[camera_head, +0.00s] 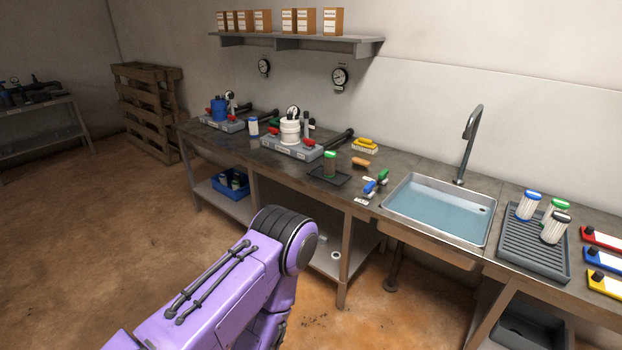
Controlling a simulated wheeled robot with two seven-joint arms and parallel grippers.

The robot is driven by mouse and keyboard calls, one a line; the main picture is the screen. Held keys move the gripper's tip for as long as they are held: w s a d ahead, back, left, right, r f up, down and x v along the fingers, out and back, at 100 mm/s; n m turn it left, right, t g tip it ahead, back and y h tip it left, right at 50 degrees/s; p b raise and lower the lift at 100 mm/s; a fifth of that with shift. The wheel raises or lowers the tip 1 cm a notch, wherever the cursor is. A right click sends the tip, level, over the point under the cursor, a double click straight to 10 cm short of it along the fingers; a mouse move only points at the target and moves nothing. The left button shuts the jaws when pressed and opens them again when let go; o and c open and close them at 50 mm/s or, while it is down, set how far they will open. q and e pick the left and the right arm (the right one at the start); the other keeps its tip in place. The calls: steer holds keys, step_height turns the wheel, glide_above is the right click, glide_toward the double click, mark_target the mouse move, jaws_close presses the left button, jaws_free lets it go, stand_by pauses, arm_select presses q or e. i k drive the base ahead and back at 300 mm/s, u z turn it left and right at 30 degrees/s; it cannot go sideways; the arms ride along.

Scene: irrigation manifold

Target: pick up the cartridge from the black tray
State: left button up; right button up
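A cartridge with a green cap (330,163) stands upright on a small flat black tray (343,179) on the counter, left of the sink. Its lower body looks dark or greenish, and the details are too small to tell. One of my purple arms reaches in from the bottom left and bends down at its black joint, in front of the bench. Neither of my grippers shows in this view.
Right of the tray lie an orange-handled brush (361,162), blue and green hand tools (376,183) and a water-filled sink (440,208). A ribbed grey rack (531,250) holds three capped cartridges. Manifold units (291,147) stand left of the tray. Bare floor lies in front.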

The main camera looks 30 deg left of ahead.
mark_target(329, 157)
steer(key=u, duration=1.2)
steer(key=i, duration=1.75)
steer(key=z, duration=0.9)
